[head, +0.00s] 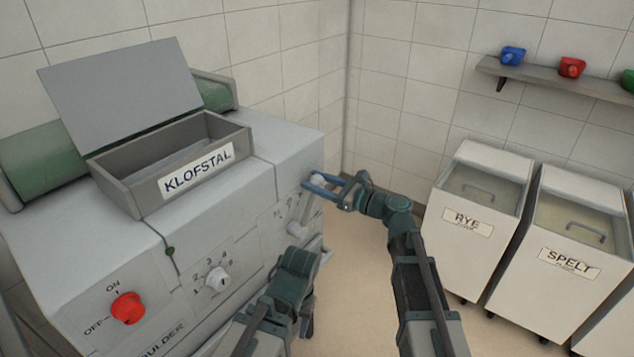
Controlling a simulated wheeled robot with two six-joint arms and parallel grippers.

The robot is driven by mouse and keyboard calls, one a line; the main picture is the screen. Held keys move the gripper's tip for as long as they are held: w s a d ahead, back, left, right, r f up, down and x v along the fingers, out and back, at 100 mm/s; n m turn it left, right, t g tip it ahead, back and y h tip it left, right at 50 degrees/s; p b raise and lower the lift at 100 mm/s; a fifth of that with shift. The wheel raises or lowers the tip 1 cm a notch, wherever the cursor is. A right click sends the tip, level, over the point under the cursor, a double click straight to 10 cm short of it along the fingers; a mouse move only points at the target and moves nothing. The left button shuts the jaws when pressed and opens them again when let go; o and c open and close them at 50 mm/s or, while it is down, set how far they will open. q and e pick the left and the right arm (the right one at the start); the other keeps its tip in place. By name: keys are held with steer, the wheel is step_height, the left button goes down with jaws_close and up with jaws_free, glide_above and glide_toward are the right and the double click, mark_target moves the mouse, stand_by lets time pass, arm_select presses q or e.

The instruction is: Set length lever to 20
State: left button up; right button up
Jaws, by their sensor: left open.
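The grey moulder (90,262) stands on the left. On its right-hand front part a pale lever (306,214) rises from a white hub and ends in a light knob (319,181). I take it for the length lever; its scale is too small and partly covered to read. My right gripper (321,185) is at the lever's top, with its blue fingers on either side of the knob. Whether they press on it I cannot tell. My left gripper (306,324) is open, low in front of the moulder; its fingers are mostly hidden behind its own arm.
The moulder also has a red on-off knob (128,308), a white numbered dial (216,278) and an open tray (131,199) labelled KLOFSTAL. The RYE bin (461,234) and SPELT bin (563,277) stand on the right. A wall shelf (540,78) holds coloured scoops. Bare floor lies between moulder and bins.

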jaws_close()
stand_by(1.0)
